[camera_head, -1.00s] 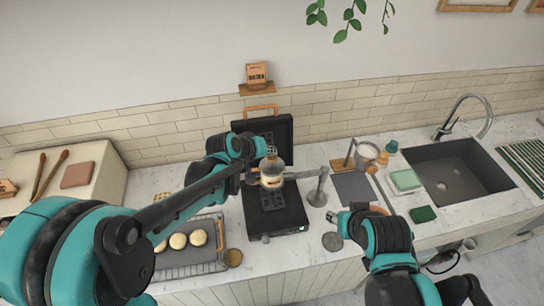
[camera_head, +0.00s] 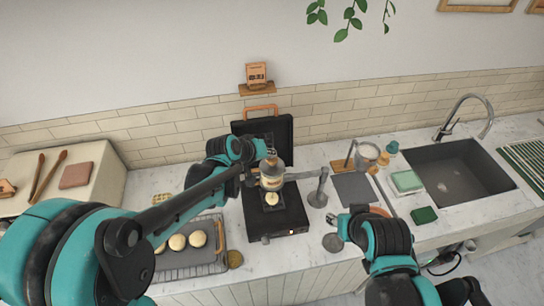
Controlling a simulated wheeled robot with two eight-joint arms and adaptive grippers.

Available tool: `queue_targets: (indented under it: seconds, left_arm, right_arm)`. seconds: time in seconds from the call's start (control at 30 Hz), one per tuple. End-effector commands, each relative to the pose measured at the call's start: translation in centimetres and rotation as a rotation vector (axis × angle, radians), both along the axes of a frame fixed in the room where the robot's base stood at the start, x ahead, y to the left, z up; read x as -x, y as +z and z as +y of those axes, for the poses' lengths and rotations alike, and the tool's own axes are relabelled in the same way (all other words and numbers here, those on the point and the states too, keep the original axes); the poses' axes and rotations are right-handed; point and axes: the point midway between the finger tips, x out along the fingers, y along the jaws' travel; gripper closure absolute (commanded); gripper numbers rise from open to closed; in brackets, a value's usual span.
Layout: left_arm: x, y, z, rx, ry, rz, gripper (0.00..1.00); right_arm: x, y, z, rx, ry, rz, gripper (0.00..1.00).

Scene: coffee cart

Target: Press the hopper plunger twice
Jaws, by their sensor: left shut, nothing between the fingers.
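The batter hopper (camera_head: 272,180) is a clear vessel with pale batter, held by a bracket from a metal post (camera_head: 318,191) over the open black waffle maker (camera_head: 288,220). Its plunger (camera_head: 271,158) is at the top. My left gripper (camera_head: 262,155) is shut and empty at the plunger; I cannot tell whether it touches. A pale round blob of batter (camera_head: 272,198) lies on the plate under the hopper. My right gripper (camera_head: 343,222) is low at the counter's front, and I cannot tell its opening.
A wire rack (camera_head: 205,265) with several round cakes stands to the left of the waffle maker. The raised lid (camera_head: 284,130) is behind the hopper. A dark mat (camera_head: 352,188), a green sponge (camera_head: 424,214) and a sink (camera_head: 458,175) are to the right.

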Motion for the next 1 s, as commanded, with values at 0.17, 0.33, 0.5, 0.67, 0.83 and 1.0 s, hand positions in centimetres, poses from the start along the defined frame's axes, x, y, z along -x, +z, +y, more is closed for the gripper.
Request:
queue_targets:
  seconds: [0.17,0.33,0.5,0.67,0.83,1.0]
  left_arm:
    - [0.0,0.1,0.0,0.0,-0.001,0.001,1.0]
    - [0.0,1.0,0.0,0.0,-0.001,0.001,1.0]
    - [0.0,2.0,0.0,0.0,-0.001,0.001,1.0]
    - [0.0,2.3,0.0,0.0,-0.001,0.001,1.0]
    - [0.0,2.2,0.0,0.0,0.0,0.0,1.0]
    - [0.0,2.6,0.0,0.0,0.0,0.0,1.0]
  right_arm:
    - [0.0,0.1,0.0,0.0,0.0,0.0,0.6]
    - [0.0,0.7,0.0,0.0,0.0,0.0,0.6]
    - [0.0,1.5,0.0,0.0,0.0,0.0,0.6]
    - [0.0,1.6,0.0,0.0,0.0,0.0,0.6]
    - [0.0,1.6,0.0,0.0,0.0,0.0,0.6]
    - [0.0,1.8,0.0,0.0,0.0,0.0,0.6]
